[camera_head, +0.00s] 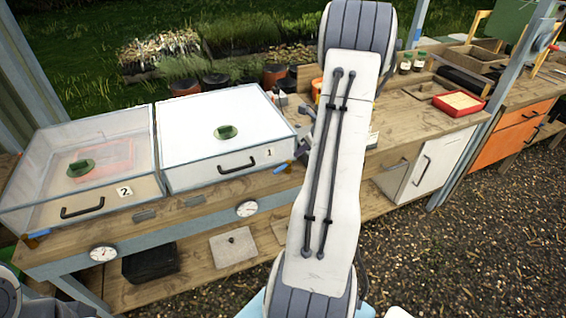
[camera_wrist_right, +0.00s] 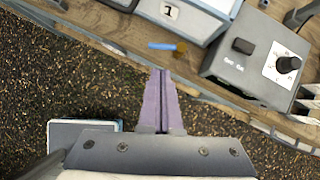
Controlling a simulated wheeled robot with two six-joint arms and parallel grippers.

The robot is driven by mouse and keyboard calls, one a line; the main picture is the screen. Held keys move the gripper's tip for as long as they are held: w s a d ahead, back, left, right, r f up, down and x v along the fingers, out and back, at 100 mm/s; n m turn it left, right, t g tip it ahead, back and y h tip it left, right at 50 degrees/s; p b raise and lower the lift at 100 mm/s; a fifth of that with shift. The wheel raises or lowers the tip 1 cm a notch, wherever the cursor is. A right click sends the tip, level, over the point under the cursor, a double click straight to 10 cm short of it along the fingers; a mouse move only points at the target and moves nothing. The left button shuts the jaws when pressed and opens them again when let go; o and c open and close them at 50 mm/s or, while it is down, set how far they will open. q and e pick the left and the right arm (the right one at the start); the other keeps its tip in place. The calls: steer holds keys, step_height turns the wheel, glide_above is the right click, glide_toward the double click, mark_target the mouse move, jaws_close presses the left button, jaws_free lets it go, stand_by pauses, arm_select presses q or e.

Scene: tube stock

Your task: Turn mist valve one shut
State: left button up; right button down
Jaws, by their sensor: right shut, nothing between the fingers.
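Mist valve one shows as a small blue lever (camera_head: 283,167) on the bench's front edge, below the right corner of the box marked 1. In the right wrist view the blue lever (camera_wrist_right: 162,46) joins a brass body (camera_wrist_right: 182,47) at its right end and lies roughly along the bench edge. My right gripper (camera_wrist_right: 160,73) is shut and empty. Its fingertips point towards the lever and appear a little short of it, apart from it. In the head view my right arm hides most of that gripper. My left gripper is out of view.
Another blue lever (camera_head: 36,235) sits below box 2. A grey control box (camera_wrist_right: 255,55) with a black knob is right of the valve. Gravel in front of the bench is open.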

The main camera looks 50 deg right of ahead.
mark_target(280, 170)
steer(key=p+x, duration=0.1)
steer(key=x, duration=1.2)
steer(key=shift+f, duration=0.15)
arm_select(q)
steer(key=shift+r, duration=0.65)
